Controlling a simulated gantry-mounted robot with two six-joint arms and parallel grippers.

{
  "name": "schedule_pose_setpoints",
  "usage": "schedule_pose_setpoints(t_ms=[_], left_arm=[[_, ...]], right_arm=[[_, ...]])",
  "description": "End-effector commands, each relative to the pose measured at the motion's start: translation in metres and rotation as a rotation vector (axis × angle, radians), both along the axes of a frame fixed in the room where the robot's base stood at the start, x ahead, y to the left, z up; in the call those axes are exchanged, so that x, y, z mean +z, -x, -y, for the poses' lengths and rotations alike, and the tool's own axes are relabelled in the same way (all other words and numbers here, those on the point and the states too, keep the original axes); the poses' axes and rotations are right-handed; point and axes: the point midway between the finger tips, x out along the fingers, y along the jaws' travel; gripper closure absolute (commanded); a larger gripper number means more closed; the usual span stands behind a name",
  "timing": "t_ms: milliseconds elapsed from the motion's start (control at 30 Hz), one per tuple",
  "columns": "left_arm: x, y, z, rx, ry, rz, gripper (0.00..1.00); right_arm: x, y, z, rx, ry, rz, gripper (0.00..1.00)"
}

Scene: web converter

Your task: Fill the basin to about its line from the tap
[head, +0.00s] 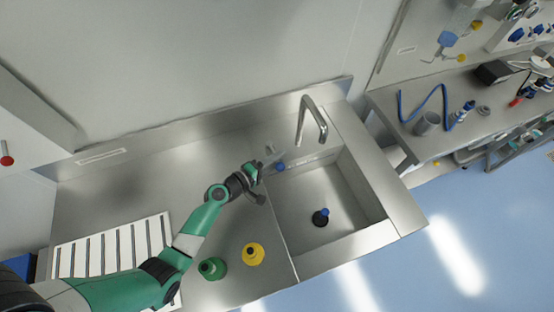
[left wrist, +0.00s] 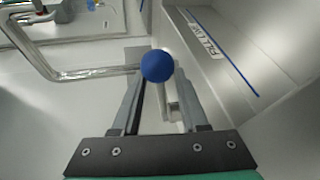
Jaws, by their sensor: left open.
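The steel basin (head: 308,185) is sunk in the counter and looks empty. A black plug with a blue knob (head: 321,217) sits on its floor. The steel tap (head: 312,112) arches at its back edge, with no water visible from it. A blue ball knob (head: 280,167) is at the basin's back left; it also shows in the left wrist view (left wrist: 157,66). My left gripper (head: 262,170) is open, and the knob appears in line with its fingertips; I cannot tell whether they touch. The blue fill line (left wrist: 232,62) and its label show on the basin wall in the wrist view.
A white slatted rack (head: 115,245) lies further left. A second bench (head: 405,130) with tools stands at the right. The wall rises close behind the tap.

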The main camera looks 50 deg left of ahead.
Motion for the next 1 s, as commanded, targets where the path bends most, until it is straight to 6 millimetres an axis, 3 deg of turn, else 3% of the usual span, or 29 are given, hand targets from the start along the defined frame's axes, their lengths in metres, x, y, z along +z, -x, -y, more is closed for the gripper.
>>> schedule_pose_setpoints(t_ms=[100, 333, 1000], left_arm=[[0.0002, 0.0003, 0.0000, 0.000, 0.000, 0.000, 0.60], [0.0001, 0.0006, 0.0000, 0.000, 0.000, 0.000, 1.00], [0.0004, 0.0006, 0.0000, 0.000, 0.000, 0.000, 1.00]], right_arm=[[0.0001, 0.0000, 0.0000, 0.000, 0.000, 0.000, 0.34], [0.0001, 0.0000, 0.0000, 0.000, 0.000, 0.000, 0.34], [0.0002, 0.0001, 0.0000, 0.000, 0.000, 0.000, 0.34]])
